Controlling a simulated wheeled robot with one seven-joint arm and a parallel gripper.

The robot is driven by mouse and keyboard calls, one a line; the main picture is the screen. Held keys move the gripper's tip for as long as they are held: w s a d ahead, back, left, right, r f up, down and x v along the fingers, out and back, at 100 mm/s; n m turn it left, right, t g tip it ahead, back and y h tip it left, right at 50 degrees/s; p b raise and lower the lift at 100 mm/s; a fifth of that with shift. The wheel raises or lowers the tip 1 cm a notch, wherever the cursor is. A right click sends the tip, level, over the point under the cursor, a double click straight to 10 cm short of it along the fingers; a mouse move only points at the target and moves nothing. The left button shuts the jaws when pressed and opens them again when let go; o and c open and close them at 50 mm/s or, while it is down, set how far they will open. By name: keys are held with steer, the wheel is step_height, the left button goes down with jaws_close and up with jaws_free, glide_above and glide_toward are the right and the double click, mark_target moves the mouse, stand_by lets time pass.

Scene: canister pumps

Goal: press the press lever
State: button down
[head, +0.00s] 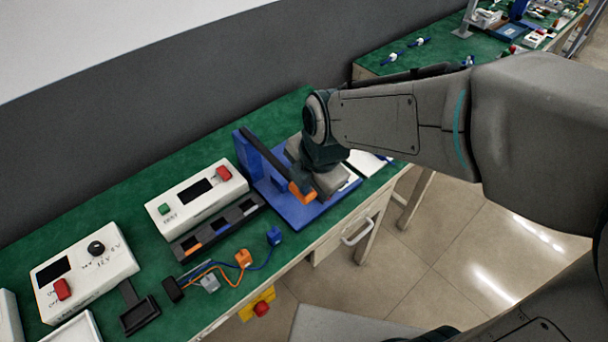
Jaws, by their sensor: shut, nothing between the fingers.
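The press stands on the green bench, with a blue upright (250,158) and a flat blue base (300,213). Its press lever (266,154) is a dark bar sloping from the top of the upright toward the front right, with an orange end (301,193). My gripper (328,182) is over the base, close beside the orange end at its right. It is shut and empty. Its fingertips are mostly hidden by the hand, and I cannot tell whether it touches the lever. The hand and wrist also hide part of the base.
Left of the press are a white box with red and green buttons (181,207), a dark slotted tray (219,228) and another control box (99,274). Loose connectors with cables (243,258) lie near the front edge. A grey wall (180,110) stands behind the bench.

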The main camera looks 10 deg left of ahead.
steer(key=v, duration=1.1)
steer(key=shift+w+r, duration=0.15)
steer(key=shift+r, duration=0.1)
steer(key=shift+a, duration=0.1)
steer(key=s+d+f+m+h, duration=0.1)
steer(key=d+f+m, duration=0.2)
steer(key=d+m, duration=0.8)
steer(key=s+d+f+m+t+h, duration=0.1)
steer(key=s+d+f+m, duration=0.1)
steer(key=d+m, duration=0.8)
steer(key=f+m, duration=0.1)
steer(key=m, duration=0.7)
steer(key=shift+d+f, duration=0.35)
steer(key=shift+d, duration=0.05)
